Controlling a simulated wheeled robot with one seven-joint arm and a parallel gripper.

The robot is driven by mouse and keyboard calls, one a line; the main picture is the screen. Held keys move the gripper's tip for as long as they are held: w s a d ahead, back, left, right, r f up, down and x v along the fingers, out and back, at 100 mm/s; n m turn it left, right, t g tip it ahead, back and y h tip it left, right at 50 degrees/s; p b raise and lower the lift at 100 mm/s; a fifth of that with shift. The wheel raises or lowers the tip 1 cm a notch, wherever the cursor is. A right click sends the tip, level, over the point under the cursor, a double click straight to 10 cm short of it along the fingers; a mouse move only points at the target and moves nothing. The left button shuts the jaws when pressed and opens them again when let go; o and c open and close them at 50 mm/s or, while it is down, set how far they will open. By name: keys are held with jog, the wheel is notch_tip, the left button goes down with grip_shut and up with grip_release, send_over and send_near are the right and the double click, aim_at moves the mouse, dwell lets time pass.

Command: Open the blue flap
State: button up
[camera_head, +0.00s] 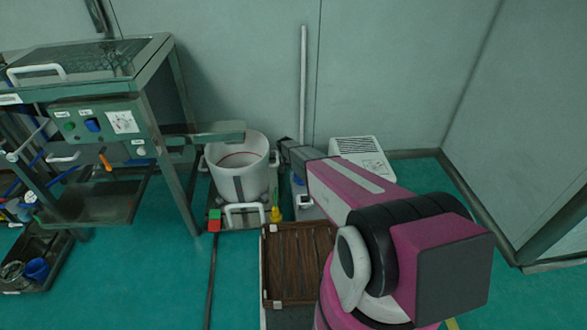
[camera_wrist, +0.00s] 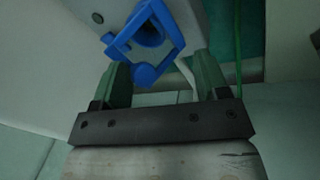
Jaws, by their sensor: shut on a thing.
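The blue flap (camera_wrist: 172,50) shows in the wrist view as an angular blue frame with a rounded knob at its lower end and a dark round opening behind it. It stands out from a pale grey surface (camera_wrist: 75,30). My gripper (camera_wrist: 160,62) has its green fingers on either side of the flap's lower part and is shut on it. The exact contact is hard to make out. In the head view my gripper (camera_head: 290,150) is small beside the white drum, and I cannot tell the flap there.
A white drum (camera_head: 225,180) stands left of my gripper. A metal-framed machine (camera_head: 165,120) with a control panel is at the left. A brown slatted-top box (camera_head: 300,255) is in front, and a white vented unit (camera_head: 362,152) stands behind near the wall.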

jog(key=shift+s+a+f, duration=0.15)
jog(key=shift+s+f, duration=0.05)
jog(key=shift+f, duration=0.05)
jog(key=shift+d, duration=0.2)
jog(key=shift+y, duration=0.3)
jog(key=d, duration=0.2)
jog(key=d+f, duration=0.1)
jog(key=d, duration=0.1)
jog(key=d+f, duration=0.1)
jog(key=d, duration=0.1)
jog(key=shift+d, duration=0.25)
jog(key=shift+d+f+y, duration=0.6)
jog(key=shift+f+y, duration=0.15)
jog(key=shift+y, duration=0.45)
notch_tip(320, 180, up, 11)
jog(key=s+r+n, duration=0.2)
jog(key=s+r, duration=1.6)
jog(key=s, duration=0.4)
jog(key=shift+r+n, duration=0.25)
jog(key=shift+n, duration=0.05)
